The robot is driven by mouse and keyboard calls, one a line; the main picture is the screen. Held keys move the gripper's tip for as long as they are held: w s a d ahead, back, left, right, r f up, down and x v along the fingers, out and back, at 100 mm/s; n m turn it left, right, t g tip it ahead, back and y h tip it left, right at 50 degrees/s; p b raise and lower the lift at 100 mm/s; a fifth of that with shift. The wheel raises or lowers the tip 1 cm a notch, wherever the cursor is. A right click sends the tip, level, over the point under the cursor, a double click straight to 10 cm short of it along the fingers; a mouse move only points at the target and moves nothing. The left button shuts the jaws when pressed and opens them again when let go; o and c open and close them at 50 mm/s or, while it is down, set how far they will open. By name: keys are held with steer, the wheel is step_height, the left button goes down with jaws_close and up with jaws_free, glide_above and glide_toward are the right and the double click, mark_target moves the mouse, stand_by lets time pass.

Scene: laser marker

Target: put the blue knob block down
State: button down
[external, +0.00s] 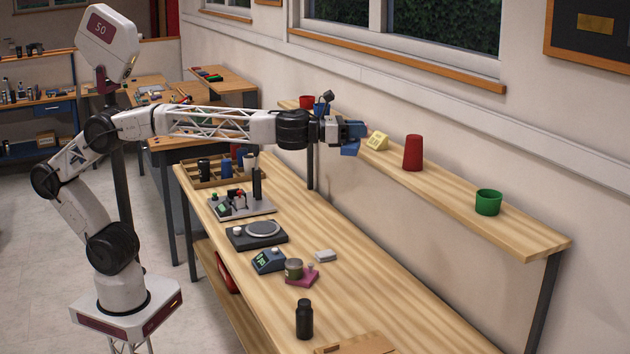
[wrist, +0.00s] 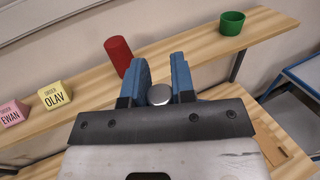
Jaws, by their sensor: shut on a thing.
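My gripper (external: 354,140) is raised at the shelf's height, in front of the wall, and its blue fingers point right. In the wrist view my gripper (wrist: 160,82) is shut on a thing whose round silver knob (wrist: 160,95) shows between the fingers. I take this for the blue knob block; its body is hidden or blends with the blue fingers. The wall shelf (external: 450,190) lies beyond the fingers; I cannot tell whether the held thing touches it. A yellow block (external: 377,141) marked OLAV and a red cup (external: 412,153) stand on the shelf.
A green cup (external: 488,202) stands toward the shelf's right end. A pink block (wrist: 13,113) marked EWAN sits left of the yellow one. Shelf between the cups is clear.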

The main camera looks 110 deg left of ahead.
steer(key=shift+s+a+r+n+g+y, duration=0.8)
steer(key=shift+s+a+n+g+y, duration=1.15)
steer(key=shift+a, duration=2.5)
steer(key=shift+s+a+r+n+g+y, duration=0.8)
steer(key=shift+s+a+n+g+y, duration=1.1)
steer(key=shift+a, duration=2.5)
step_height(320, 180, down, 50)
steer(key=shift+w, duration=0.35)
steer(key=shift+f+m+y, duration=0.15)
steer(key=shift+m+y, duration=0.1)
steer(key=shift+f, duration=3.1)
steer(key=shift+f, duration=1.85)
steer(key=shift+f, duration=0.15)
steer(key=c, duration=1)
jaws_free()
